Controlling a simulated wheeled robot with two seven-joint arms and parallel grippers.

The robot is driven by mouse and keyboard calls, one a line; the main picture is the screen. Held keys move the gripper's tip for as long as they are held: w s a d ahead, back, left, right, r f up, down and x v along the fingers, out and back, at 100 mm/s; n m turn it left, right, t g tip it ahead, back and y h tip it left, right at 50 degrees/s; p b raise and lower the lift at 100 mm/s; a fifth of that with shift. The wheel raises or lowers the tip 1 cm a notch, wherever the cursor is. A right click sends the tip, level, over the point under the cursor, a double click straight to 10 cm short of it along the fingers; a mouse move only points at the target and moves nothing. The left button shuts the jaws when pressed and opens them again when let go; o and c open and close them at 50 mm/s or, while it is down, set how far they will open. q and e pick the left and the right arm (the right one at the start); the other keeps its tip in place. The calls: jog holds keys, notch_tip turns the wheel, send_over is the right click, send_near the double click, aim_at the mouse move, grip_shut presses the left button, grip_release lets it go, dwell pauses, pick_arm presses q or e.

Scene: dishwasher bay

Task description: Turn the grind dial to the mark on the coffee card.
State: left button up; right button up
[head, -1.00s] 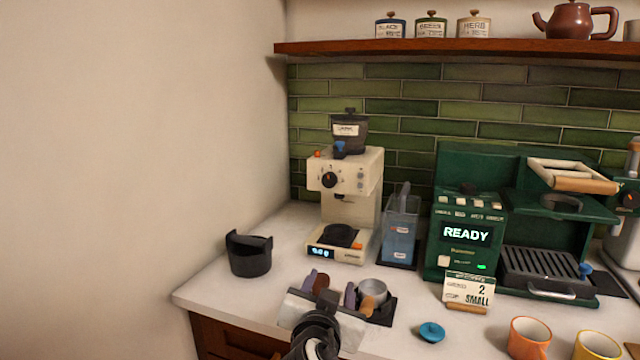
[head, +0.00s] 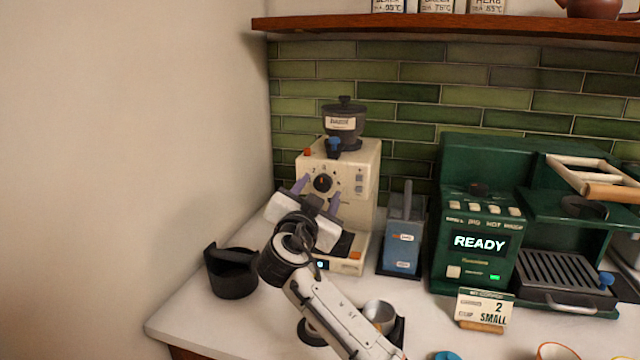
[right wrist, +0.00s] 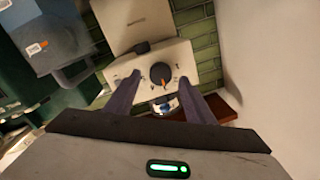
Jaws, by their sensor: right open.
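The grind dial (head: 322,183) is a round black knob with an orange pointer on the front of the cream grinder (head: 367,160). In the head view the pointer looks roughly upward, with small marks around the knob. In the right wrist view the dial (right wrist: 160,73) shows between the finger ends. My right gripper (head: 318,195) is open and empty in front of the dial, its purple fingers to either side; I cannot tell whether they touch it. The coffee card (head: 484,309) stands before the green machine and reads "2 SMALL"; its smaller print is unreadable. My left gripper is out of view.
A blue-grey container (head: 402,240) stands just right of the grinder. The green coffee machine (head: 470,215) shows "READY". A black cup-like holder (head: 232,272) sits at the counter's left. A metal cup (head: 379,314) is partly behind my arm. The wall is close on the left.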

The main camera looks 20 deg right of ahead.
jog(key=shift+x, duration=0.8)
jog(key=shift+w, duration=0.15)
jog(key=c, duration=1.1)
jog(key=shift+o, duration=0.2)
jog(key=shift+f, duration=0.1)
jog(key=shift+n+b, duration=0.4)
jog(key=shift+n, duration=0.2)
jog(key=shift+n+b, duration=0.3)
jog(key=shift+n, duration=0.8)
jog(key=n, duration=0.3)
pick_arm(q)
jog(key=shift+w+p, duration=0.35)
jog(key=shift+p, duration=0.05)
pick_arm(e)
jog(key=shift+n+g, duration=0.3)
jog(key=shift+n, duration=0.8)
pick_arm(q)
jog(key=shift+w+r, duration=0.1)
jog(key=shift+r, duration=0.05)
